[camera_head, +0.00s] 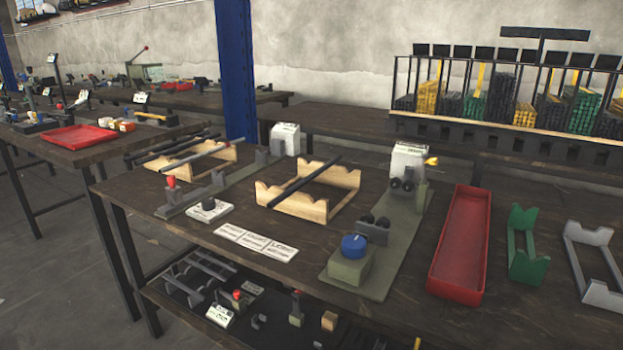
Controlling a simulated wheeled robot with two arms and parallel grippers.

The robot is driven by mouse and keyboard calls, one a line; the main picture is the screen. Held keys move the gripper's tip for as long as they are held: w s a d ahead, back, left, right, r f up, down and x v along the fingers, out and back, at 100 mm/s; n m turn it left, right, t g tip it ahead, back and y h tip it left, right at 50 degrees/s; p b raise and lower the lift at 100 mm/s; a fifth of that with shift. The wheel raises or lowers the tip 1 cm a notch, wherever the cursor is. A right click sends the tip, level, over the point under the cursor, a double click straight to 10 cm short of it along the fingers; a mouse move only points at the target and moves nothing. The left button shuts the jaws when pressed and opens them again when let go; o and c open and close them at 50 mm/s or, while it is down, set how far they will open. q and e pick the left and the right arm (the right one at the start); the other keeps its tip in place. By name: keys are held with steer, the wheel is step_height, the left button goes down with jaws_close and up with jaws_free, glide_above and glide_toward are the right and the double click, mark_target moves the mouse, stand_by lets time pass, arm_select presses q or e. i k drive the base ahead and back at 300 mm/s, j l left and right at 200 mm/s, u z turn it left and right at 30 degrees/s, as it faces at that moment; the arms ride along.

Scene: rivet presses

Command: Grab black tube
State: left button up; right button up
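A black tube (304,181) lies across the notched light-wood rack (300,206) in the middle of the table. It runs from front left to back right. A second wooden rack (224,160) further left has several tubes on or beside it: a dark tube (178,147) and a grey one (208,153) show there. Neither of my grippers is in view, and no arm shows.
A green press fixture with a blue knob (353,243) stands right of the middle rack. Further right are a long red tray (462,245), a green stand (524,246) and a grey stand (592,264). White label cards (256,243) lie at the table's front. A blue post (237,70) rises behind.

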mark_target(290, 192)
steer(key=i+j+z, duration=0.1)
steer(key=j, duration=0.2)
steer(key=i+j+z, duration=0.1)
steer(key=j, duration=0.2)
steer(key=i+j+z, duration=0.2)
steer(key=j, duration=0.45)
steer(key=i, duration=0.1)
